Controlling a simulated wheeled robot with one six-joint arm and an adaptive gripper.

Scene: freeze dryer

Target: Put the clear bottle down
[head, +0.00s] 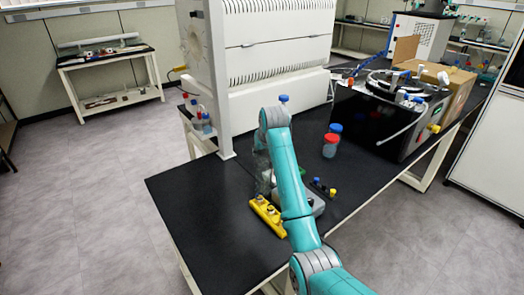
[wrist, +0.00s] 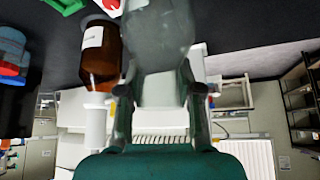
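The clear bottle (wrist: 157,35) is a greyish, see-through body at the top middle of the wrist view. My gripper (wrist: 157,85) has one finger on each side of it and is shut on it. In the head view my gripper (head: 263,168) is beside the teal arm, over the black bench top (head: 205,215). A faint grey shape there may be the bottle, but the arm partly hides it. I cannot tell whether the bottle's base touches the bench.
A brown bottle (wrist: 101,52) with a white label stands close beside the clear bottle. A yellow rack (head: 267,215) and a grey device (head: 313,203) lie near the arm. Red-capped (head: 330,146) and blue-capped (head: 335,128) containers stand farther back. The bench's front left is clear.

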